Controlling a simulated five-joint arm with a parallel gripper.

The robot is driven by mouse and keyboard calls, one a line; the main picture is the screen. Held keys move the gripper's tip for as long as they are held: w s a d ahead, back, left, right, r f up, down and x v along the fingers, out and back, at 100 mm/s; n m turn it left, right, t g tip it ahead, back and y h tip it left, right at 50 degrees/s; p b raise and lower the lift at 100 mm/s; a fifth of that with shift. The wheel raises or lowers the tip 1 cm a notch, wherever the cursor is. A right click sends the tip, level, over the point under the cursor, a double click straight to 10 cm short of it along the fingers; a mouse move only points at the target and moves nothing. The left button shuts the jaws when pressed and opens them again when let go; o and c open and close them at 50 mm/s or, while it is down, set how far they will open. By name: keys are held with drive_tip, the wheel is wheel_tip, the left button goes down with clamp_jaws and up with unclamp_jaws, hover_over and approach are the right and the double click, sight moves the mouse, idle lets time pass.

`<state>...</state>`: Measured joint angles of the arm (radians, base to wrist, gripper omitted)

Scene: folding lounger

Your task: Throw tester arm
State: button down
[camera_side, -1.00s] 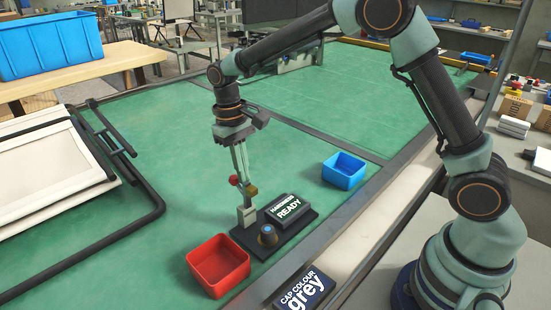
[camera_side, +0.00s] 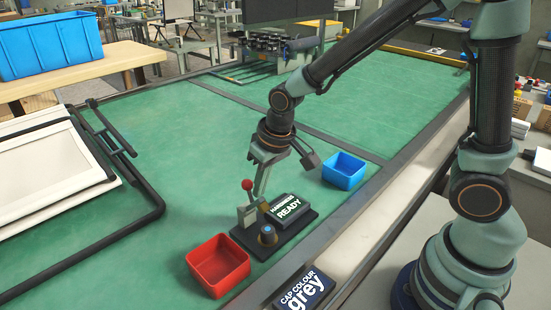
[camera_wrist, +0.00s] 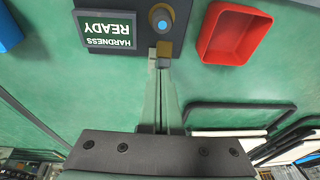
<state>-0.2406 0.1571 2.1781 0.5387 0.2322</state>
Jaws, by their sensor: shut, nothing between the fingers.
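The tester (camera_side: 298,229) has a dark base, a display (camera_side: 289,207) reading "HARDNESS READY", a dark knob with a blue top (camera_side: 267,234) and a grey block (camera_side: 247,217). Its arm has a red ball (camera_side: 247,185) and a brass-coloured piece (camera_side: 264,207), now low beside the display. My gripper (camera_side: 260,196) is shut and empty, its tips reaching down at the arm, right of the red ball. In the wrist view my fingertips (camera_wrist: 161,62) lie close to the brass piece (camera_wrist: 165,48), with the knob (camera_wrist: 161,17) beyond. I cannot tell whether they touch it.
A red bin (camera_side: 218,265) stands in front of the tester and a blue bin (camera_side: 344,170) behind it to the right. A sign (camera_side: 305,289) reads "CAP COLOUR grey". The folding lounger (camera_side: 45,170) lies at left. The green bench between is clear.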

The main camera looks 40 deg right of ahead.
drive_tip(key=s+f, duration=0.2)
drive_tip(key=s, duration=0.1)
drive_tip(key=shift+s+f, duration=0.7)
drive_tip(key=shift+f, duration=0.25)
drive_tip(key=shift+s+f, duration=0.45)
drive_tip(key=shift+f, duration=0.3)
drive_tip(key=w+a+v, duration=0.1)
drive_tip(key=v, duration=1.1)
drive_tip(key=s+d+r+t, duration=0.2)
drive_tip(key=d+r, duration=0.5)
drive_tip(key=d, duration=0.2)
drive_tip(key=shift+s+d+t+h, duration=0.25)
drive_tip(key=shift+d+t+h, duration=0.05)
drive_tip(key=shift+d+h, duration=0.1)
